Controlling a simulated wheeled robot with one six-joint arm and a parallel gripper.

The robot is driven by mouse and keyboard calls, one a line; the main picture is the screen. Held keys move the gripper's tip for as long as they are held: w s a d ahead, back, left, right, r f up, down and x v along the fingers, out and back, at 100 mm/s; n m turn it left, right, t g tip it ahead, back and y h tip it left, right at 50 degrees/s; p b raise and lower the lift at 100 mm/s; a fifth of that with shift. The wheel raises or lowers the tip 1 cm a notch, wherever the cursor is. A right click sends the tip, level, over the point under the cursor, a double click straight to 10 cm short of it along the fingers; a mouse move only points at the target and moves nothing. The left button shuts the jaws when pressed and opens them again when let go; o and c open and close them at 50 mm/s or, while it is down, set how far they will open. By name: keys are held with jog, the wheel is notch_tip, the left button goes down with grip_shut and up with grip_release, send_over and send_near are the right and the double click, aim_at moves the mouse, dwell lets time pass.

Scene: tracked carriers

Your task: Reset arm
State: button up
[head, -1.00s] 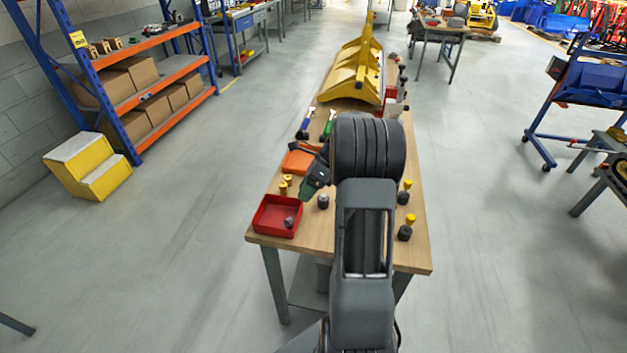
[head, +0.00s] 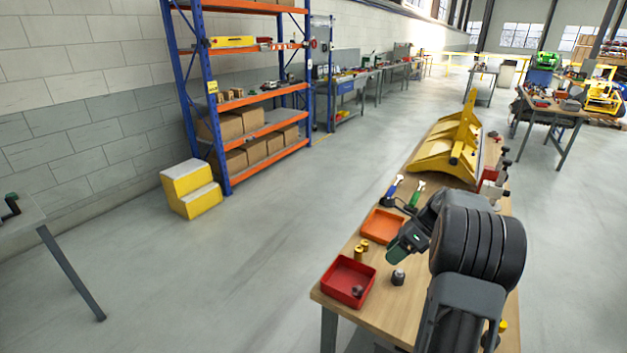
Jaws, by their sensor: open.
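My arm reaches over the wooden workbench (head: 330,285) from the lower right in the head view. My gripper (head: 394,252), dark with green on it, is at the arm's end, above the bench's near half. It is open, and nothing shows held in it. My arm hides part of the bench's right side.
A red tray (head: 330,297) with a small dark part, an orange tray (head: 372,232), yellow pegs and a dark knob (head: 398,277) lie around my gripper. A yellow carrier frame (head: 437,158) stands behind. Shelving (head: 190,100) and yellow steps (head: 188,205) are left. Open floor lies between.

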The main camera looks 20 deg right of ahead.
jog(key=s+a+f+n+h, duration=0.1)
jog(key=s+f+n+h, duration=0.25)
jog(key=n, duration=0.55)
jog(key=s+a+r+n+t+h, duration=0.1)
jog(key=s+a+r+n, duration=0.3)
jog(key=a+n, duration=0.4)
jog(key=s+a+r+n+t+h, duration=0.2)
jog(key=s+a+r+n+h, duration=0.1)
jog(key=s+a+n, duration=0.4)
jog(key=a+r+n, duration=0.1)
jog(key=a+n, duration=0.1)
jog(key=a, duration=0.1)
jog(key=shift+a+r+n+h, duration=0.25)
jog(key=shift+r+n+h, duration=0.05)
jog(key=shift+r+h, duration=0.05)
